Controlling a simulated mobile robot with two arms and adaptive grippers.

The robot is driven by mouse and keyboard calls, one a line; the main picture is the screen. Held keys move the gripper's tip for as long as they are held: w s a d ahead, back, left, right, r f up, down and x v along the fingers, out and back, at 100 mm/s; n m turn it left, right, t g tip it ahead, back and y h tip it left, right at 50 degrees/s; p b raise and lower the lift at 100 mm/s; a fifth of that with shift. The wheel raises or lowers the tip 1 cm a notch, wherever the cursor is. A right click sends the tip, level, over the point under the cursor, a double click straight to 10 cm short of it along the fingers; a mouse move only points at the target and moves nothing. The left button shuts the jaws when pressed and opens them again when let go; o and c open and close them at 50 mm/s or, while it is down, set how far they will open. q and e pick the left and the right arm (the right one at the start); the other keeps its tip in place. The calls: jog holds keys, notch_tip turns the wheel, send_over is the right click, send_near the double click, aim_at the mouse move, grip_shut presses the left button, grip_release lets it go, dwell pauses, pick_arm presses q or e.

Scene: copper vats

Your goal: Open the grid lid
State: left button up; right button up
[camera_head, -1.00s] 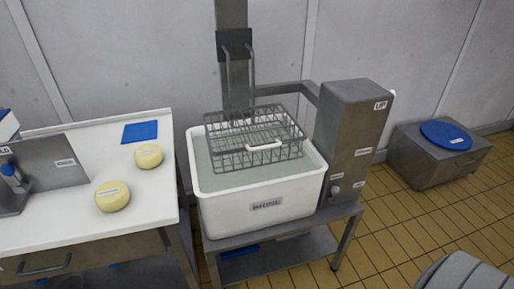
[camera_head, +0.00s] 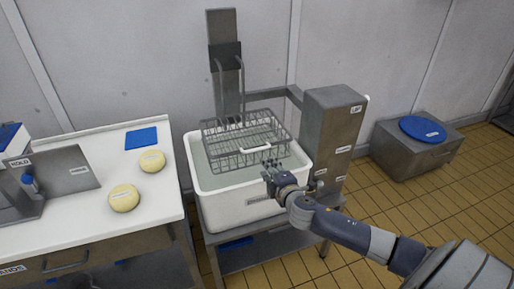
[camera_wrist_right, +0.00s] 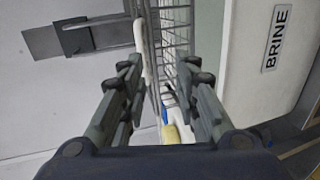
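The wire basket with its grid lid (camera_head: 243,125) hangs over the white brine tub (camera_head: 225,205); the lid lies closed on top. The lid's white handle (camera_head: 256,149) is at its front edge. My right gripper (camera_head: 272,170) is just in front of and below the handle. In the right wrist view, my right gripper (camera_wrist_right: 157,72) is open, with the white handle (camera_wrist_right: 147,55) and basket wires (camera_wrist_right: 180,45) seen between and beyond its fingers. I see no firm contact with the handle. My left gripper is not in view.
A grey metal column (camera_head: 332,130) stands right of the tub. To the left, a white table (camera_head: 100,205) holds two yellow cheeses (camera_head: 124,198) and a blue pad (camera_head: 142,139). A low metal box with a blue disc (camera_head: 422,128) stands at the far right.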

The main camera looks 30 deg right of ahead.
aim_at(257, 150)
jog(key=w, duration=0.3)
jog(key=w+d, duration=0.1)
jog(key=w, duration=0.3)
jog(key=w+d+p, duration=0.1)
jog(key=w, duration=0.2)
jog(key=shift+w+r, duration=0.1)
jog(key=shift+w, duration=0.2)
grip_shut()
